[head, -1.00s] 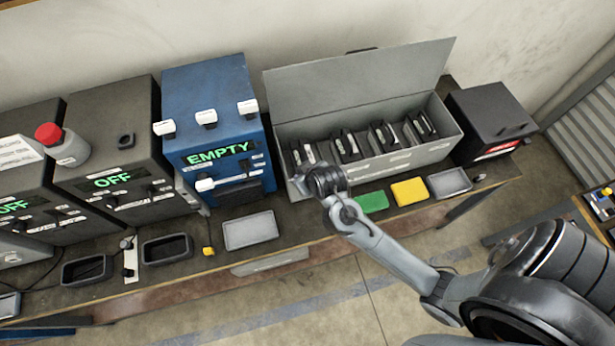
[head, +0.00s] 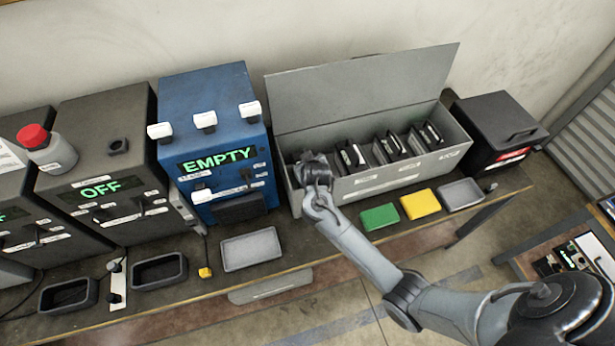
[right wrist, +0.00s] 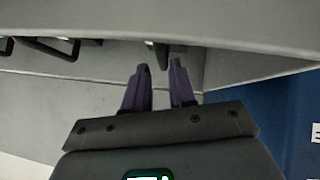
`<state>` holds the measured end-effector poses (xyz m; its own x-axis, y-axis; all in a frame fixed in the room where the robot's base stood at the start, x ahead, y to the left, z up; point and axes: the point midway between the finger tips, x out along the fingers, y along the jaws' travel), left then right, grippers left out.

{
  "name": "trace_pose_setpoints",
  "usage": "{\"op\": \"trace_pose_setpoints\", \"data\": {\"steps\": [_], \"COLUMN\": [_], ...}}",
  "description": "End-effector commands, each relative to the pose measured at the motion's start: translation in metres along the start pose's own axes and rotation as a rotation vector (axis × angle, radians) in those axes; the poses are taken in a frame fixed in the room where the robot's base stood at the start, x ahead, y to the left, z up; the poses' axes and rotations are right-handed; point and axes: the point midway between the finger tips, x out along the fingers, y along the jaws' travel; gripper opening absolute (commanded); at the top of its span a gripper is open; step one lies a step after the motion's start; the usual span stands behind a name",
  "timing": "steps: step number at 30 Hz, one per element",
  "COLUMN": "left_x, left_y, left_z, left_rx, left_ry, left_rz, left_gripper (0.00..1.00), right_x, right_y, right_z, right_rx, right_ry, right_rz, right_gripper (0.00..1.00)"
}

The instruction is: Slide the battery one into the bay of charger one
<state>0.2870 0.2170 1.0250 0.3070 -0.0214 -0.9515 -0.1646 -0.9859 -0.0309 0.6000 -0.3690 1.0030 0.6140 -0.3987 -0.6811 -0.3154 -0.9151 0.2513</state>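The open grey battery box (head: 385,178) holds several dark batteries with handles in separate slots, such as one battery (head: 352,156). Which is battery one cannot be read. My right gripper (head: 313,165) is over the left end of the box and hides the leftmost slot. In the right wrist view its two purple fingers (right wrist: 160,72) are apart, with a dark handle-like part (right wrist: 161,55) just beyond and between the tips. A blue charger (head: 212,130) with a green EMPTY display stands left of the box, its dark bay (head: 240,208) low in front. My left gripper is not in view.
Black units (head: 100,140) stand left of the blue charger, one reading OFF. The raised box lid (head: 360,95) stands behind. A black case (head: 497,130) is right.

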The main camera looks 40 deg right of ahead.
Motion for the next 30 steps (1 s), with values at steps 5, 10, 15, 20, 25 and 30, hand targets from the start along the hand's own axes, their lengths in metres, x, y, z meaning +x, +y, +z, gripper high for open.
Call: {"op": "trace_pose_setpoints", "data": {"steps": [5,10,15,20,25,30], "left_x": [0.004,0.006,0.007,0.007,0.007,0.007], "left_y": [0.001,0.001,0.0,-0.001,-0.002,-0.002], "left_z": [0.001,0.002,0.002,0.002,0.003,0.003], "left_rx": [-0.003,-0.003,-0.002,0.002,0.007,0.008], "left_ry": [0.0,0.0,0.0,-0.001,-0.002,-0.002], "left_rz": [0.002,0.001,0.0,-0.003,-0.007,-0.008], "left_gripper": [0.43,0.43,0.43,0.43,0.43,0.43], "right_x": [0.022,0.041,0.048,0.048,0.047,0.047], "right_y": [-0.003,-0.003,-0.003,-0.003,-0.003,-0.003], "right_z": [0.002,0.002,0.002,0.002,0.002,0.002], "right_rx": [0.0,0.0,0.001,0.001,0.0,0.0], "right_ry": [-0.002,-0.001,0.0,0.0,0.0,-0.001], "right_rz": [0.0,0.0,-0.002,-0.002,-0.002,-0.002], "right_gripper": [0.25,0.25,0.25,0.25,0.02,0.0]}}
